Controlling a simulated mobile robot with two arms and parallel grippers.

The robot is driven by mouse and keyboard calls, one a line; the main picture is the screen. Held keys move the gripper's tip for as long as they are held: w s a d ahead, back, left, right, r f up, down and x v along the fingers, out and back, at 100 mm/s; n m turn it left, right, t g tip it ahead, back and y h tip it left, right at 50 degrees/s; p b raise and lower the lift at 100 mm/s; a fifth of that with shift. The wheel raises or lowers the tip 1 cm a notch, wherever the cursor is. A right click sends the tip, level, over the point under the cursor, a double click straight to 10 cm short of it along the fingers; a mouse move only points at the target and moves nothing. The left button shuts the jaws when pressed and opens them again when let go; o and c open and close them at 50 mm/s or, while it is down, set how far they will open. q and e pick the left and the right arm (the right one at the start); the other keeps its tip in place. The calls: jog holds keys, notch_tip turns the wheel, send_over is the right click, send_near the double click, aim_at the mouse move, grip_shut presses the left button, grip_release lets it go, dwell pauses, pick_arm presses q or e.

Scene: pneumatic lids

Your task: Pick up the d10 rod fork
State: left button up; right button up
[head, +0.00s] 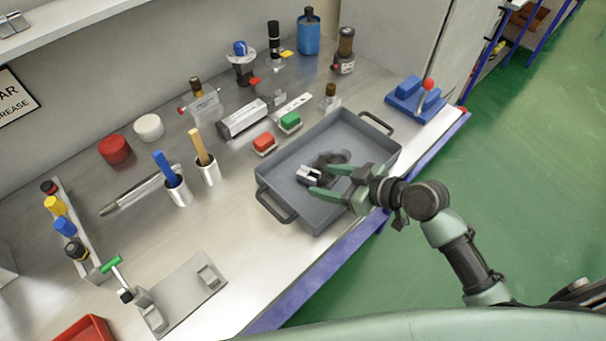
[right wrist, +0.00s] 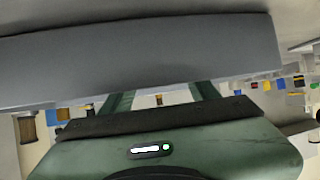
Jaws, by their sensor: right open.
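A small silver fork-shaped part (head: 308,175), which looks like the rod fork, is in the grey tray (head: 283,153). A dark part (head: 330,158) lies just behind it in the tray. My right gripper (head: 319,180) reaches into the tray from the right, with its green fingers apart and their tips close to the silver part. I cannot tell whether the fingers touch it. In the right wrist view the two green fingers (right wrist: 162,94) show apart, with the tray's grey wall (right wrist: 140,58) across the top; the fork cannot be made out there. My left gripper is not in view.
The tray has raised walls and dark handles (head: 275,207). The bench's front edge is close.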

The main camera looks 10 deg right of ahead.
aim_at(309, 173)
jog(key=shift+w+a, duration=0.35)
jog(key=shift+w, duration=0.05)
jog(key=shift+w+a+p, duration=0.2)
jog(key=shift+w+p, duration=0.05)
jog(key=shift+p, duration=0.2)
jog(key=shift+w+a+f+p, duration=0.1)
jog(key=shift+w+a+p, duration=0.7)
jog(key=shift+w, duration=0.2)
jog(key=shift+f+x, duration=0.25)
jog(key=shift+x, duration=0.95)
jog(key=shift+s+d, duration=0.15)
jog(key=shift+d, duration=0.05)
grip_shut()
